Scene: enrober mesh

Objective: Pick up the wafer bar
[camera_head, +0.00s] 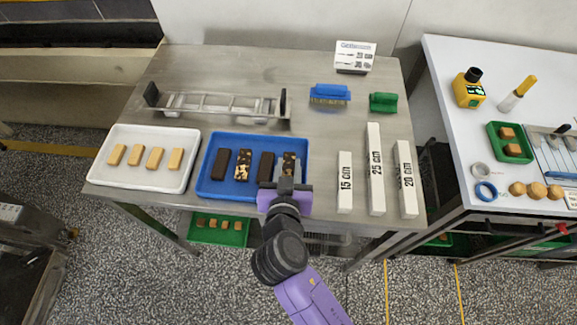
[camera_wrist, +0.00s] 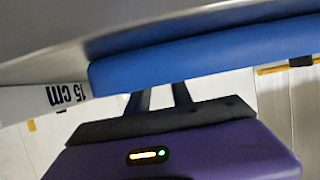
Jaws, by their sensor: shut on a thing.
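The blue tray (camera_head: 252,193) on the steel table holds dark bars. One is plain dark (camera_head: 221,163), one is speckled (camera_head: 243,164), another is plain dark (camera_head: 266,165), and a speckled bar (camera_head: 289,160) is at the right end. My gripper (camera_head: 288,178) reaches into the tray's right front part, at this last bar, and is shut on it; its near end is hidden. In the wrist view, the tray's blue wall (camera_wrist: 200,55) covers my fingertips and the bar. The white tray (camera_head: 141,183) to the left holds pale bars (camera_head: 154,157). I cannot tell which kind is the wafer.
A metal rack (camera_head: 215,104) lies behind the trays. Blue (camera_head: 330,94) and green (camera_head: 383,102) brushes are farther back. A white side table (camera_head: 500,120) stands at right.

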